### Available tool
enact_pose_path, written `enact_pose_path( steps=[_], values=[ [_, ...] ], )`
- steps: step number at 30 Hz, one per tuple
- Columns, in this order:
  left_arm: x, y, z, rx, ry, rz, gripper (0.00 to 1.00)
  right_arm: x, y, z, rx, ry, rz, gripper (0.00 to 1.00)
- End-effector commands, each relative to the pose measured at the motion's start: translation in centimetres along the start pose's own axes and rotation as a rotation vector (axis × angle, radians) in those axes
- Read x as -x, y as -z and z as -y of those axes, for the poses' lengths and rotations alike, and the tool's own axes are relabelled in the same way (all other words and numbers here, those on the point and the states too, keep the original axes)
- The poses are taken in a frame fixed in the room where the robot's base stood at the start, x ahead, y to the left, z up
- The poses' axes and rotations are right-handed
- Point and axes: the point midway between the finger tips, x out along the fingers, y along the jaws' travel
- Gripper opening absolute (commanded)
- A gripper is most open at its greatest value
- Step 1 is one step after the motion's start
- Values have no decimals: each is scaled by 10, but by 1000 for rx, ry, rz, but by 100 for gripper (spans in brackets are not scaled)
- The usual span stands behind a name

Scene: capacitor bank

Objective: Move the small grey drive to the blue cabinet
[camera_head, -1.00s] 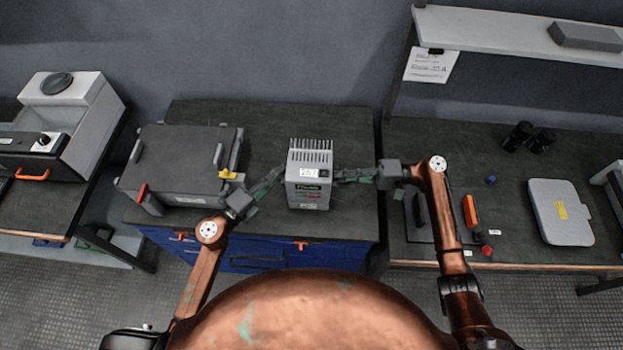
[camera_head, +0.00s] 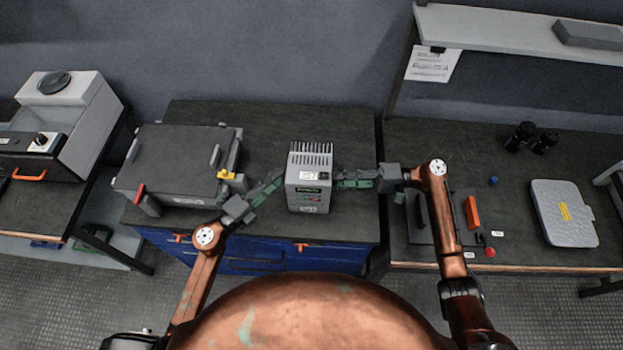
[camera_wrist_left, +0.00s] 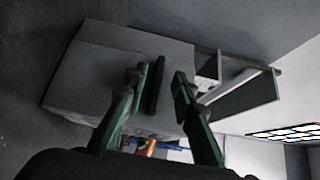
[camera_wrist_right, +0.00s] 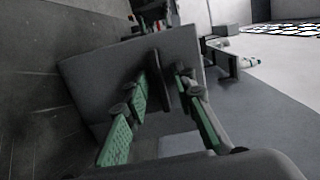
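The small grey drive (camera_head: 309,178), a boxy unit with top fins and a front label, stands upright at the blue cabinet's (camera_head: 240,262) dark top. I cannot tell whether it rests fully on it. My left gripper (camera_head: 268,186) is at its left side. In the left wrist view, the open fingers (camera_wrist_left: 158,88) straddle a dark bar (camera_wrist_left: 157,88) on a grey face, with small gaps. My right gripper (camera_head: 352,180) is at the right side. In the right wrist view, its fingers (camera_wrist_right: 162,88) flank a similar bar (camera_wrist_right: 161,78), apparently open, gaps very narrow.
A large dark case (camera_head: 180,163) with yellow and red latches sits left of the drive. The right bench holds a grey case (camera_head: 563,213), binocular-like black cylinders (camera_head: 530,138) and an orange-handled tool (camera_head: 472,213). A shelf (camera_head: 490,38) overhangs that bench.

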Motion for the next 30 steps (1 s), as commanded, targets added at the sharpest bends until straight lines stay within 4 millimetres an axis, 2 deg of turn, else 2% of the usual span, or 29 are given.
enact_pose_path(
  steps=[9,17,23,30],
  values=[
    [50,-2,-2,0,-5,5,24,-1,0,0,0,0,1,24],
    [67,-1,0,1,-1,2,24,2,0,0,0,0,0,24],
    [68,-1,0,1,-1,2,24,28,1,0,-2,-2,-3,24],
    [68,0,0,1,-1,1,24,79,1,0,-2,-2,-3,24]
  ],
)
